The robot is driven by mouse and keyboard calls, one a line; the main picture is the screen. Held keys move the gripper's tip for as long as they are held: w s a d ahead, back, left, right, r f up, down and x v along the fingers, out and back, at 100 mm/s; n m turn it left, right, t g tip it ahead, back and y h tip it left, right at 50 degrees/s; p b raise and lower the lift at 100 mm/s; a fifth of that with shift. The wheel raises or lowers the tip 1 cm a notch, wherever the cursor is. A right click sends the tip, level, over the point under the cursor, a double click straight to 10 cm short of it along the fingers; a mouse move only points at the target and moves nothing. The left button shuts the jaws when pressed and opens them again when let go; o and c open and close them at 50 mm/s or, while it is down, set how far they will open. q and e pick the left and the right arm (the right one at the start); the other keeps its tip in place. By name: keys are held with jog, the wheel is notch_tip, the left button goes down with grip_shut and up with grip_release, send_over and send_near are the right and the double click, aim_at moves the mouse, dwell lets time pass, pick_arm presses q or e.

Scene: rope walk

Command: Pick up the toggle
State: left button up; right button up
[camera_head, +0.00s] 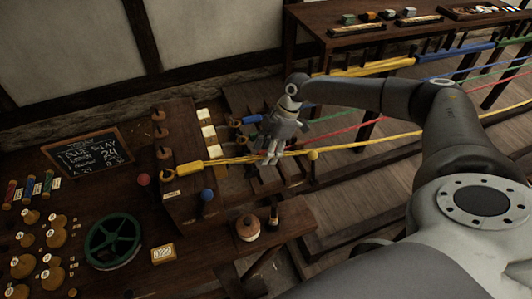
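My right gripper (271,157) points down over the ropes beside the wooden rack at the table's right end. Its fingers are small and close together here, and I cannot tell whether they are open or shut or hold anything. The yellow rope (235,160) runs right by the fingertips. I cannot pick out the toggle with certainty; the gripper hides part of the ropes below it. A small upright piece (274,187) stands just below the fingertips, apart from them. My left gripper is not in view.
A lidded pot (247,228), a green wheel (113,241), a chalkboard (88,157) and several wooden pieces crowd the table. A dark bench (340,32) stands behind. Plank floor (345,200) shows at right.

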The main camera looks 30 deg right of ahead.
jog(key=c, duration=0.5)
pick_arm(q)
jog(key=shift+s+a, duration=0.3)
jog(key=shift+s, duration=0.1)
pick_arm(e)
jog(key=shift+r, duration=0.1)
jog(key=c, duration=0.3)
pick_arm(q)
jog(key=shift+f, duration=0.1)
pick_arm(e)
notch_tip(320, 180, up, 9)
jog(key=b, duration=0.2)
jog(key=shift+r+b, duration=0.15)
jog(key=shift+b, duration=0.25)
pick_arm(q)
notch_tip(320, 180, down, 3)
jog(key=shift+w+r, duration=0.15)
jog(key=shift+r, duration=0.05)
pick_arm(e)
jog(key=shift+r, duration=0.35)
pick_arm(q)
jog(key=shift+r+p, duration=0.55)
